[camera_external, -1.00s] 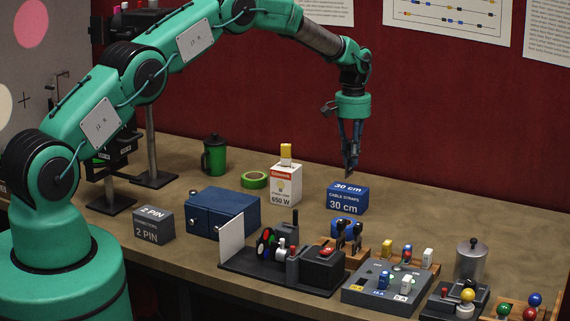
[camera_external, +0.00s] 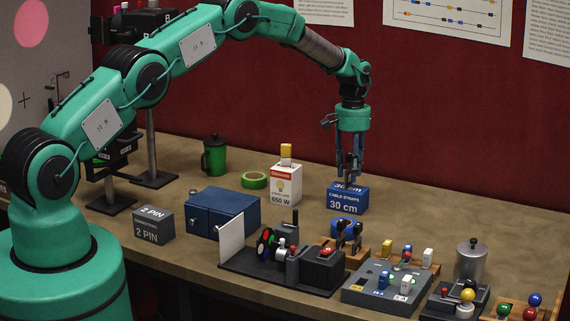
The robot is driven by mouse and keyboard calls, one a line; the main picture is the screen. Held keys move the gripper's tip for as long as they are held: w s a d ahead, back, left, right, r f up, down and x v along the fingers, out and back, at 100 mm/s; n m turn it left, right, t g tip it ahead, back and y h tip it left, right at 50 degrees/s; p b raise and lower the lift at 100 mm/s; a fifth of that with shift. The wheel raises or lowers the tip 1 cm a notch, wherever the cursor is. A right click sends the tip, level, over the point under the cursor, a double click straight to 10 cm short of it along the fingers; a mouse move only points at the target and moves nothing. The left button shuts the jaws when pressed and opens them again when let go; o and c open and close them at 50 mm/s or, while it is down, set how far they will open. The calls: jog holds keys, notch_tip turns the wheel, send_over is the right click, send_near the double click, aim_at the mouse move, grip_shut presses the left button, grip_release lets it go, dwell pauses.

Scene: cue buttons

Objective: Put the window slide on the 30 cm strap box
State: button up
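The 30 cm strap box (camera_external: 347,201) is a blue box with white lettering, standing towards the back of the bench, right of centre. My gripper (camera_external: 349,182) points straight down over it, with its fingertips at or just above the box's top and covering part of it. Two dark fingers show side by side. I cannot tell whether they are apart and empty or hold something thin. I cannot make out a window slide in this view.
The white 650 W box (camera_external: 286,185) with a yellow piece on top stands just left of the strap box. A green tape roll (camera_external: 254,180), blue case (camera_external: 222,213) and grey 2 PIN box (camera_external: 153,225) are further left. Black stands and a switch panel (camera_external: 388,290) crowd the front.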

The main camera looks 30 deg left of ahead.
jog(key=shift+r, duration=0.2)
jog(key=r, duration=1.2)
jog(key=shift+w+a+b, duration=0.1)
jog(key=shift+w+b, duration=0.1)
jog(key=shift+b, duration=0.15)
